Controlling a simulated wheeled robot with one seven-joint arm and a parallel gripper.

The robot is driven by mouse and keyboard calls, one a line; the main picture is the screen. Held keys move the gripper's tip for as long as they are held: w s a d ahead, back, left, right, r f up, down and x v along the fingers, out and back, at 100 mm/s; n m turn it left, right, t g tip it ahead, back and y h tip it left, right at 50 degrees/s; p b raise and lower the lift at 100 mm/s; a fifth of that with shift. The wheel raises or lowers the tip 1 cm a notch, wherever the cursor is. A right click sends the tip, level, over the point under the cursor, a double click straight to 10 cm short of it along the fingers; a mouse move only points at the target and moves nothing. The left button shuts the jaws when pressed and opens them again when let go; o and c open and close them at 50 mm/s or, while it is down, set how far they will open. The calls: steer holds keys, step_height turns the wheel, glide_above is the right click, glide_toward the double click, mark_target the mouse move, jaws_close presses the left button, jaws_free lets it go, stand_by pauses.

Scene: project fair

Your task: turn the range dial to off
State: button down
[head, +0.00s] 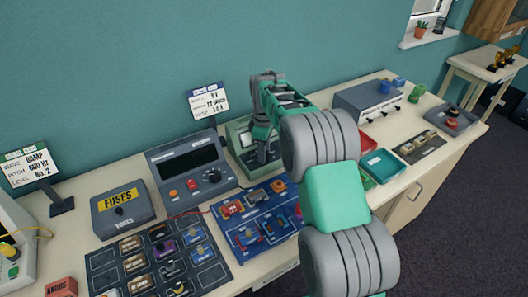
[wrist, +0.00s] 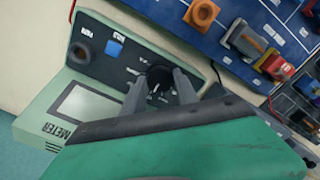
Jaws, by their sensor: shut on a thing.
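The pale green meter (head: 238,131) stands at the back of the bench, behind the blue circuit board. Its screen (wrist: 88,106) and lettering "METER" show in the wrist view. The range dial (wrist: 158,72) is a dark round knob on the meter's dark panel, with small white marks around it. My gripper (wrist: 160,80) is shut on the dial, one grey finger on each side. The fingers hide part of the dial and its marks, so I cannot tell which mark it points to. In the head view my gripper (head: 262,152) reaches down onto the meter and hides the dial.
A blue button (wrist: 114,47) and a dark socket (wrist: 79,53) share the meter's panel. The blue circuit board (head: 232,240) lies in front. A grey device with a dark display (head: 188,164) stands left. Green and red trays (head: 384,166) and a grey box (head: 362,100) are right.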

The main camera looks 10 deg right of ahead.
stand_by(0.3)
steer(key=shift+r, duration=0.1)
steer(key=c, duration=0.9)
jaws_free()
step_height(320, 180, up, 8)
steer(key=shift+f+b, duration=0.15)
steer(key=shift+b, duration=0.45)
